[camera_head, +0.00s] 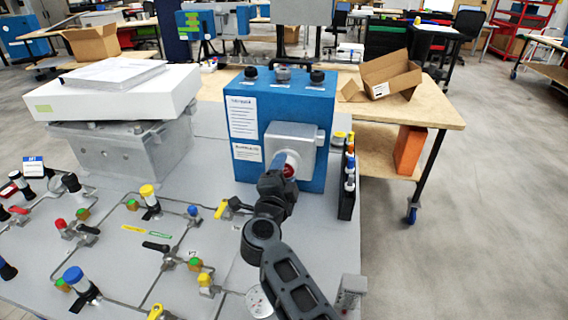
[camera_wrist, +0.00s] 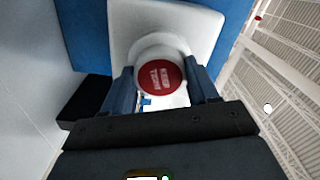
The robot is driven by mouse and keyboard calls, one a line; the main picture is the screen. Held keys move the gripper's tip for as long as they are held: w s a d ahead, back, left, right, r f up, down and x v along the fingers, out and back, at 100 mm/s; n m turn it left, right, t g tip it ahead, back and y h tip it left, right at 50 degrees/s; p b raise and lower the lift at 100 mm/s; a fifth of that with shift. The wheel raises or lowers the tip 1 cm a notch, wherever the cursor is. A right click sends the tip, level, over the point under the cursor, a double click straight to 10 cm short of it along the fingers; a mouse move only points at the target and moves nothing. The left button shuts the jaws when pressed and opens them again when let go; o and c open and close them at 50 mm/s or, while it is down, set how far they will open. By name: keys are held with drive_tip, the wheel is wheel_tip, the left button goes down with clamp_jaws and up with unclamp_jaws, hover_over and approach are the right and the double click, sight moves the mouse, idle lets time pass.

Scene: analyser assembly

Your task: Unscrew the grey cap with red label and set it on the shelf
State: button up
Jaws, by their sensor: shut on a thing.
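The grey cap with the red label (camera_wrist: 160,77) sits at the front of a grey housing on the blue analyser box. In the wrist view its round red label faces me, with white lettering too small to read surely. My gripper (camera_wrist: 162,92) is shut on the cap, one finger on each side of it. In the head view the cap (camera_head: 289,169) is partly hidden by my gripper (camera_head: 282,172), which reaches it from the front. The blue analyser box (camera_head: 250,115) stands upright on the grey bench top.
A narrow black rack (camera_head: 346,200) with several small bottles stands right of the analyser. Valves and tubing cover the bench (camera_head: 120,262) to the left. A wooden table (camera_head: 436,104) behind holds an open cardboard box (camera_head: 391,76). A white flat case (camera_head: 110,95) lies at the left.

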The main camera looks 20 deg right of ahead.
drive_tip(key=shift+r+n, duration=0.15)
drive_tip(key=shift+n, duration=0.55)
drive_tip(key=shift+f+n, duration=0.2)
drive_tip(key=shift+n, duration=0.4)
drive_tip(key=n, duration=1.7)
drive_tip(key=shift+s+n, duration=0.1)
drive_tip(key=shift+n, duration=0.3)
drive_tip(key=o, duration=1)
